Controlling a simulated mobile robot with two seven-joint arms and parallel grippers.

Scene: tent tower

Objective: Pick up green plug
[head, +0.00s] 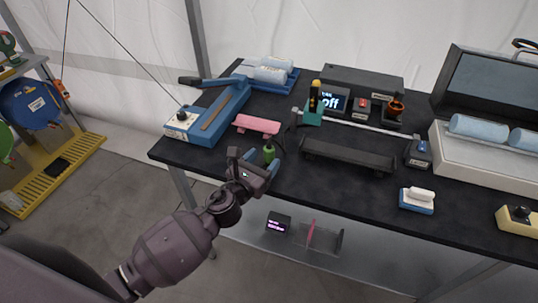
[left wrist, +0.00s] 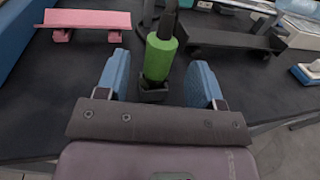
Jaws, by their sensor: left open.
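The green plug (head: 268,152) stands upright near the front edge of the black table, with a dark cable or stem at its top. In the left wrist view the green plug (left wrist: 160,57) sits in a small dark base, between the two blue finger pads. My left gripper (head: 261,163) is open, with one finger on each side of the plug; its fingers also show in the left wrist view (left wrist: 160,84). Gaps show between the pads and the plug. My right gripper is in neither view.
A pink stand (head: 257,124) lies behind and left of the plug. A dark rail block (head: 347,156) is to its right. A blue lever device (head: 215,117) stands at the table's left end. The black table (head: 330,190) has bare room along its front.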

